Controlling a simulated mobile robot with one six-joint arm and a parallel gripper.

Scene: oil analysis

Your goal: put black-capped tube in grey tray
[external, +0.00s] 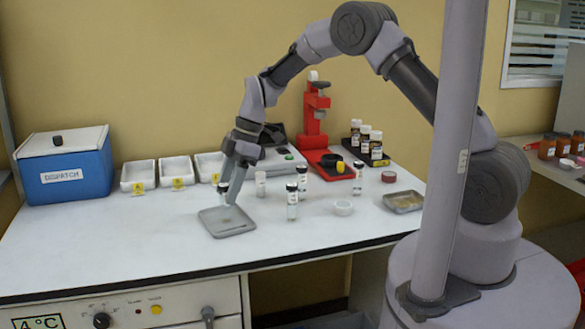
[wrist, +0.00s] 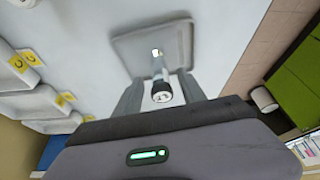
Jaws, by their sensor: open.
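A black-capped tube (external: 222,190) stands over the grey tray (external: 243,229), at the left of the bench. In the wrist view the tube's cap (wrist: 162,92) faces the camera and its lower end meets the tray (wrist: 181,50); it looks close to upright. My gripper (external: 229,195) is open around the tube, pointing down. In the wrist view the gripper's fingers (wrist: 160,88) lie on either side of the tube, with a gap visible. Whether the tube's base fully rests on the tray is hard to tell.
Other black-capped tubes (external: 292,202) stand to the right, near a white dish (external: 343,208) and a second grey tray (external: 415,206). A red stand (external: 314,115), white bins (external: 175,168) and a blue box (external: 64,177) are behind. The front bench is clear.

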